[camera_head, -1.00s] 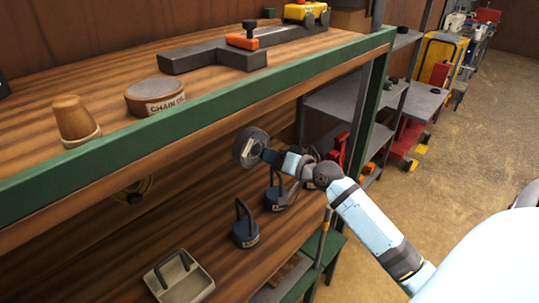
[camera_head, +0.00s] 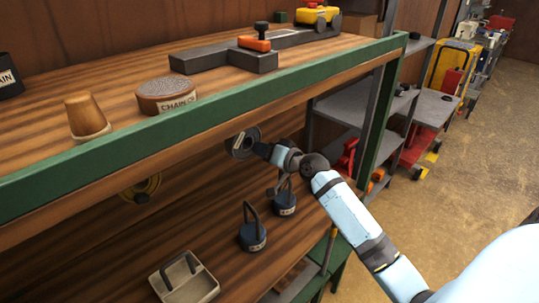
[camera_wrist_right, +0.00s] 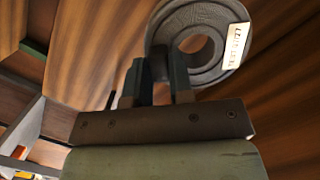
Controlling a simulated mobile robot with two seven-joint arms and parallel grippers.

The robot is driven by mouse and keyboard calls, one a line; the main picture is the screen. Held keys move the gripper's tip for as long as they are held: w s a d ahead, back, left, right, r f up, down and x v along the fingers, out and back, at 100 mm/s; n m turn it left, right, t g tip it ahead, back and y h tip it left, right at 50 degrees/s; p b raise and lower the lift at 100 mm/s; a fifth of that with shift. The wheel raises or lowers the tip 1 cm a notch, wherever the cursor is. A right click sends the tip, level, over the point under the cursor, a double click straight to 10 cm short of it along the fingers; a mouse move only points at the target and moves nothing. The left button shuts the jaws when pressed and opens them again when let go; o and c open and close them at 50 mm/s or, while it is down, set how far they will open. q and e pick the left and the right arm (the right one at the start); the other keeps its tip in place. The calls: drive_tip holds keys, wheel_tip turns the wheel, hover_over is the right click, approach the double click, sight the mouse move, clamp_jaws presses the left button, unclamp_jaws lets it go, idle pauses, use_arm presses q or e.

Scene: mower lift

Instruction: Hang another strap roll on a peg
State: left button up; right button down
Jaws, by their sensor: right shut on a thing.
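A grey strap roll (camera_head: 243,143) with a pale label is held by my right gripper (camera_head: 262,149), just below the front edge of the upper shelf. In the right wrist view the roll (camera_wrist_right: 206,68) stands in front of the jaws, and the fingers (camera_wrist_right: 160,82) of my right gripper are shut on the near side of its ring, with the centre hole visible. A yellow coil (camera_head: 142,188) hangs under the upper shelf at the left, around a dark peg-like end. No free peg can be made out near the held roll. My left gripper is not in view.
The upper shelf's green edge (camera_head: 215,113) runs just above the held roll. On this shelf are a chain oil tin (camera_head: 166,92) and a wooden cup (camera_head: 87,118). Open floor lies right.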

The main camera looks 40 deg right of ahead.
drive_tip(key=d+b+x, duration=0.1)
drive_tip(key=b+x, duration=0.2)
drive_tip(key=x, duration=0.5)
drive_tip(key=shift+w+f, duration=0.2)
drive_tip(key=shift+w, duration=0.15)
idle(0.4)
drive_tip(key=shift+a, duration=0.1)
drive_tip(key=c, duration=0.9)
unclamp_jaws()
drive_tip(key=shift+f, duration=0.1)
drive_tip(key=shift+s, duration=0.1)
drive_tip(key=shift+a+f+b+v, duration=0.1)
drive_tip(key=shift+a+b+v, duration=0.1)
drive_tip(key=shift+v, duration=3.25)
drive_tip(key=shift+a+f+b+v, duration=0.1)
drive_tip(key=shift+b+v, duration=0.15)
drive_tip(key=shift+v, duration=3.2)
drive_tip(key=shift+a+f+b+v, duration=0.1)
drive_tip(key=shift+b+v, duration=0.1)
drive_tip(key=shift+v, duration=3.25)
drive_tip(key=shift+s, duration=0.1)
